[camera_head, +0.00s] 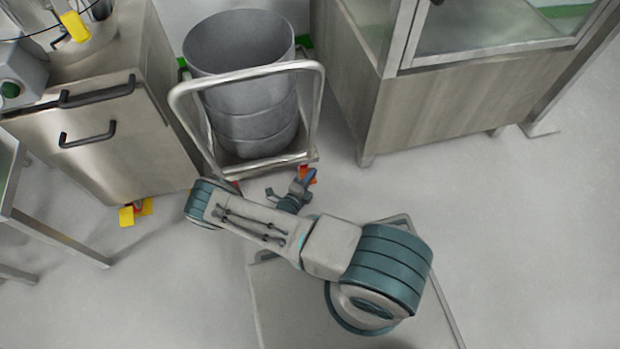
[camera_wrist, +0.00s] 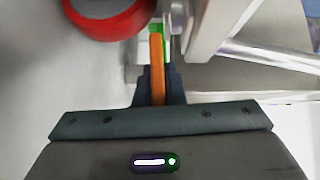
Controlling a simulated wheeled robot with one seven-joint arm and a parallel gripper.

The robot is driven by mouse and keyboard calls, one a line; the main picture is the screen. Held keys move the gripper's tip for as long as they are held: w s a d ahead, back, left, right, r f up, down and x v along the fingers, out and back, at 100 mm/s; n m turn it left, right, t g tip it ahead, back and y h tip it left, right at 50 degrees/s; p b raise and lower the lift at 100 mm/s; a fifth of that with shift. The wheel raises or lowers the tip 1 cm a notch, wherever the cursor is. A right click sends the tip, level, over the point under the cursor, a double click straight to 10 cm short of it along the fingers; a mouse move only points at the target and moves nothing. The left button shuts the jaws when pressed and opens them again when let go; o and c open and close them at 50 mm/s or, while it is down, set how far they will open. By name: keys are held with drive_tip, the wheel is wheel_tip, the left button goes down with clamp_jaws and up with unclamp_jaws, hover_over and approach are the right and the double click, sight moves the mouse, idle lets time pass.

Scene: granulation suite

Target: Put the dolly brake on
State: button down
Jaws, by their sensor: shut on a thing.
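The dolly (camera_head: 247,80) is a steel frame with a tall push handle, and a grey drum (camera_head: 245,95) stands upright on it. An orange brake lever (camera_head: 308,175) sits low at the dolly's near right corner. My gripper (camera_head: 303,181) is down at that corner by the lever. In the wrist view the orange lever (camera_wrist: 157,65) stands between my gripper's dark fingers (camera_wrist: 157,85), which are shut on it. A green patch (camera_wrist: 156,30) shows beyond the lever, and a red wheel (camera_wrist: 110,15) is to its left. My arm hides part of the floor near the dolly.
A steel cabinet (camera_head: 110,150) with black handles stands left of the dolly, with a yellow-and-red caster (camera_head: 135,212) at its foot. A glass-topped steel cabinet (camera_head: 450,105) stands to the right. A table (camera_head: 45,232) is at far left. The floor at right (camera_head: 530,230) is clear.

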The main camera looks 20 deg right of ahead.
drive_tip(key=shift+d+f+m+t+h+b, duration=0.1)
drive_tip(key=shift+f+m+t+h, duration=0.15)
drive_tip(key=shift+m+h, duration=0.25)
drive_tip(key=shift+a+f+m+t+h+b, duration=0.15)
drive_tip(key=shift+m+t+h, duration=0.2)
drive_tip(key=shift+m, duration=0.2)
drive_tip(key=shift+d+f+m+t+h+b, duration=0.1)
drive_tip(key=shift+d+f+m+t+h, duration=0.1)
drive_tip(key=shift+m+h, duration=0.3)
drive_tip(key=c, duration=1.8)
unclamp_jaws()
